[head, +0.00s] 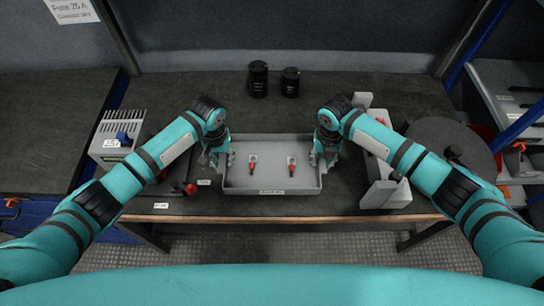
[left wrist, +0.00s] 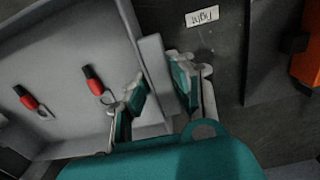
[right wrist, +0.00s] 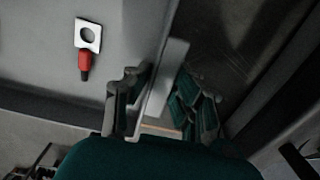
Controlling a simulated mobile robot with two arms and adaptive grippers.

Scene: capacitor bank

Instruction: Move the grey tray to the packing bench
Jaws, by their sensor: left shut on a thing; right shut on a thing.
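The grey tray (head: 272,182) is a shallow open box near the front edge of the dark bench, with two red-sleeved ring lugs (head: 252,164) (head: 291,166) lying in it. My left gripper (head: 218,156) is shut on the tray's left wall; in the left wrist view its fingers (left wrist: 158,95) are either side of that wall. My right gripper (head: 325,156) is shut on the right wall; in the right wrist view its fingers (right wrist: 155,105) straddle it. I cannot tell whether the tray touches the bench top.
A grey finned unit (head: 114,138) stands left of the tray. Two black cylinders (head: 258,78) (head: 290,82) stand behind it. A grey bracket-like part (head: 384,186) and a dark round disc (head: 450,145) are at the right. A shelf rack with blue posts (head: 505,90) stands far right.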

